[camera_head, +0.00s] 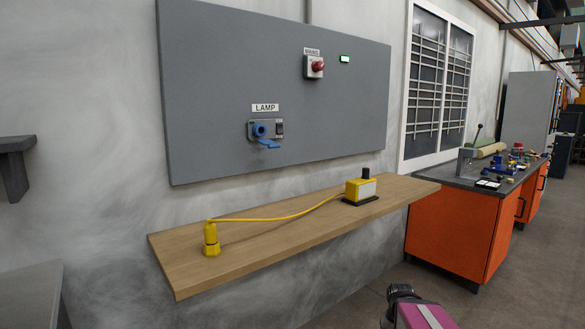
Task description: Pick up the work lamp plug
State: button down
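The yellow work lamp plug (211,240) stands upright on the left part of the wooden shelf (290,237). A yellow cable (275,217) runs from its top to the yellow work lamp box (361,190) on the right part of the shelf. A blue socket (260,130) under a LAMP label is on the grey wall panel, with its blue flap (269,144) hanging open. A pink and dark part of my arm shows at the bottom edge, right of centre, apart from the plug. My gripper's fingers cannot be made out.
A red button box (314,66) and a small green light (345,59) are on the grey panel (210,80) above the shelf. An orange workbench (455,232) with tools stands at the right. The shelf around the plug is clear.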

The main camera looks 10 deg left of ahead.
aim_at(210, 235)
jog(key=i+l+u, duration=0.1)
jog(key=u, duration=1.45)
jog(key=i+l+u, duration=0.1)
jog(key=l+u, duration=0.4)
jog(key=l, duration=0.3)
jog(key=l+u, duration=0.5)
jog(key=l, duration=0.3)
jog(key=k+l+u, duration=0.15)
jog(key=l+u, duration=0.35)
jog(key=l, duration=0.25)
jog(key=k+l, duration=0.1)
jog(key=l, duration=0.3)
jog(key=k+l, duration=0.15)
jog(key=l, duration=0.25)
jog(key=k+l, duration=0.1)
jog(key=l, duration=0.3)
jog(key=k+l, duration=0.15)
jog(key=l, duration=0.25)
